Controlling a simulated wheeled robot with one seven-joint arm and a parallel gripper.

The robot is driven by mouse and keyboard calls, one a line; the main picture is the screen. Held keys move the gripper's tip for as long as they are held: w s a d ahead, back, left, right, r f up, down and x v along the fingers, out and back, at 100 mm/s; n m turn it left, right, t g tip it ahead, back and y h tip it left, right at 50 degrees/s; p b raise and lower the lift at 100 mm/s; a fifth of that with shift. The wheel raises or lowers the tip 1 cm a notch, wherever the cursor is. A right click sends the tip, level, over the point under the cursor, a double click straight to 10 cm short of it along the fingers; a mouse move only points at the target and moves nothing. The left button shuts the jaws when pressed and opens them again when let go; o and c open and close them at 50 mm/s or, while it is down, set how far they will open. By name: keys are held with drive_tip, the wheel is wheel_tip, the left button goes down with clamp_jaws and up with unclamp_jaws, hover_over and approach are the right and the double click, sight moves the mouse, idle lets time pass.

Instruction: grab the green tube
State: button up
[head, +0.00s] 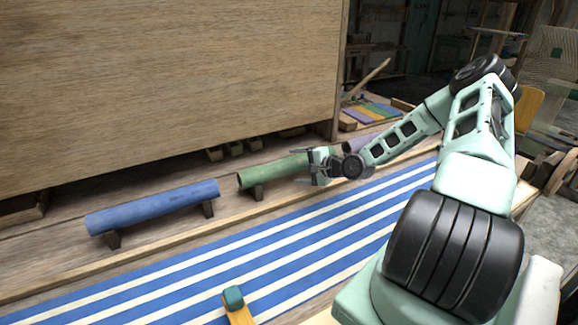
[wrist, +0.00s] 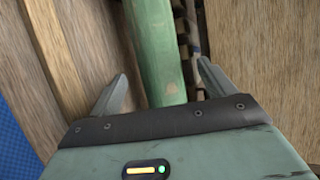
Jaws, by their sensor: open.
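The green tube (head: 262,174) lies on dark supports on the wooden ledge, in the middle of the head view. My gripper (head: 308,166) is at the tube's right part and hides some of it. In the wrist view the green tube (wrist: 157,60) runs from the top edge down between the two open fingers of my gripper (wrist: 160,85). The tube shows gaps to both fingers, and neither finger seems to press on it. The tube's lower end in the wrist view is hidden behind the gripper body.
A blue tube (head: 155,207) lies on supports to the left. A purple tube (head: 362,143) shows partly behind my gripper. Blue and white striped cloth (head: 230,250) spreads in front. A tall wooden panel (head: 160,90) rises behind the ledge. A green-topped wooden piece (head: 234,300) stands at the front.

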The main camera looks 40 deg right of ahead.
sight(295, 166)
drive_tip(key=p+x, duration=0.1)
drive_tip(key=x, duration=0.3)
drive_tip(key=shift+w+a, duration=0.15)
drive_tip(key=shift+a, duration=0.1)
drive_tip(key=shift+w+f, duration=0.25)
drive_tip(key=shift+w, duration=0.15)
drive_tip(key=c, duration=1.3)
